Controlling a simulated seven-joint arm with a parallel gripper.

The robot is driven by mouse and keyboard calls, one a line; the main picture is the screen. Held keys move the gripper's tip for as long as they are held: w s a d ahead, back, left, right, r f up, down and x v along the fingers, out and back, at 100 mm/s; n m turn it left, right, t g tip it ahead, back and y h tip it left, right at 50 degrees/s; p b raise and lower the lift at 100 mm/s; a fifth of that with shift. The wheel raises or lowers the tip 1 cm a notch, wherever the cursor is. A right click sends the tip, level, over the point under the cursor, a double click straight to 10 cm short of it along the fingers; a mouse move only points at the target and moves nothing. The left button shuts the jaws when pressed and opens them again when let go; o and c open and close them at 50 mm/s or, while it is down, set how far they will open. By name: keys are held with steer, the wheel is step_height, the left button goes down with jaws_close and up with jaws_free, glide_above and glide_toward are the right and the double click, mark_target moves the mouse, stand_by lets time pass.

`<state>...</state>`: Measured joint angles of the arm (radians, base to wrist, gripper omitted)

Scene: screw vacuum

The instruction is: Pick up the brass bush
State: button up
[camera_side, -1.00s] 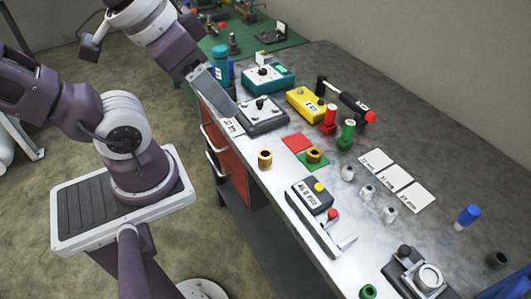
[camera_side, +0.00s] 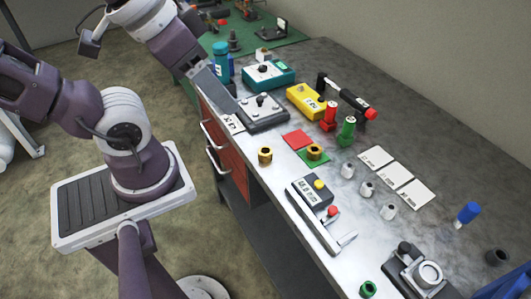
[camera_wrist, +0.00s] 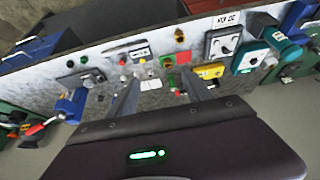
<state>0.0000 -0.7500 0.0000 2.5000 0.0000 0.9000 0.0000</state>
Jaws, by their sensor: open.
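Two brass-coloured bushes show. One brass bush (camera_side: 265,156) stands on the bare grey bench near its front edge, and it also shows in the wrist view (camera_wrist: 179,36). The other brass bush (camera_side: 314,153) sits on a green square pad, and it also shows in the wrist view (camera_wrist: 167,62). I cannot tell from looks which one is meant. My gripper (camera_side: 223,98) is up and left of both bushes in the side view, apart from them. In the wrist view my gripper (camera_wrist: 160,80) shows its two fingers spread, with nothing held between them.
A red pad (camera_side: 297,139) lies beside the green pad. A grey box with a knob (camera_side: 263,113), a yellow box (camera_side: 306,100), red and green cylinders, and a grey device (camera_side: 312,194) surround the bushes. Several small metal parts and white cards lie to the right.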

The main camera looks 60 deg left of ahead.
steer(key=w+a+f+m+g+y, duration=0.1)
steer(key=w+f+m+g+y, duration=0.3)
steer(key=w+f+m+g, duration=0.35)
steer(key=m+y, duration=0.9)
glide_toward(262, 148)
steer(key=shift+s+a+f+t, duration=0.25)
steer(key=shift+a+f, duration=0.7)
steer(key=shift+a, duration=0.05)
steer(key=shift+a+f+y, duration=0.25)
steer(key=shift+y, duration=0.05)
steer(key=x, duration=0.6)
steer(key=shift+a+r, duration=0.2)
steer(key=shift+a, duration=0.25)
jaws_close()
